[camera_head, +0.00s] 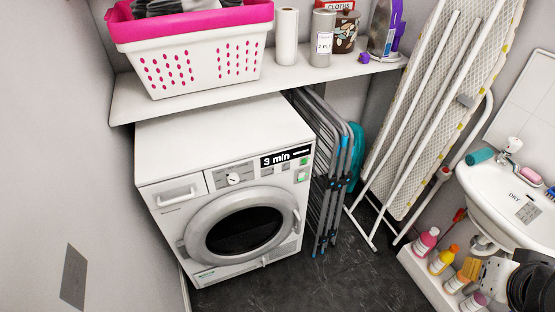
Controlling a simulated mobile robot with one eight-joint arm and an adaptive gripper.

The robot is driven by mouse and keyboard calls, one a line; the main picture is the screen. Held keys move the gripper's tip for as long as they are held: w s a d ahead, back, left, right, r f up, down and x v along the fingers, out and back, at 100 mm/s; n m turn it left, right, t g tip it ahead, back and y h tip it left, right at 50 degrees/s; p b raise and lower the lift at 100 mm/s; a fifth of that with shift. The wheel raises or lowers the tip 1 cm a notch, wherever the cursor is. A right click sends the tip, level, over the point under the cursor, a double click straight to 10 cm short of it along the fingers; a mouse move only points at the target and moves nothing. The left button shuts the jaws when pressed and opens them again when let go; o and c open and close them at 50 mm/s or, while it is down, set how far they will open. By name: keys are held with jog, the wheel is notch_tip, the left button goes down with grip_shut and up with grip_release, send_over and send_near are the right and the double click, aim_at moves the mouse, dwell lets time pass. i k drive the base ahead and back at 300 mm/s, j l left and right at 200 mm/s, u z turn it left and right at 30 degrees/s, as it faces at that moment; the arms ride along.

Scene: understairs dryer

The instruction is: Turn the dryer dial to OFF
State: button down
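The white dryer (160,225) stands under a shelf at the left centre. Its dial (234,179) is a small round white knob on the front panel, left of a black display (287,156) that reads "3 min". A dark mark shows on the dial, but the lettering around it is too small to read, so I cannot tell its setting. The round door (244,230) looks shut. The fingers of my gripper are not in view. Part of my arm, black and white, shows at the lower right corner, well apart from the dryer.
A shelf (215,92) above the dryer holds a pink-and-white basket (200,70) and several containers. A folded drying rack (325,190) and an ironing board (435,110) stand right of the dryer. A sink (500,190) and bottles (443,259) are at right. Dark floor (340,285) in front is clear.

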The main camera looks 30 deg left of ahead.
aim_at(234, 178)
jog(key=u, duration=1.25)
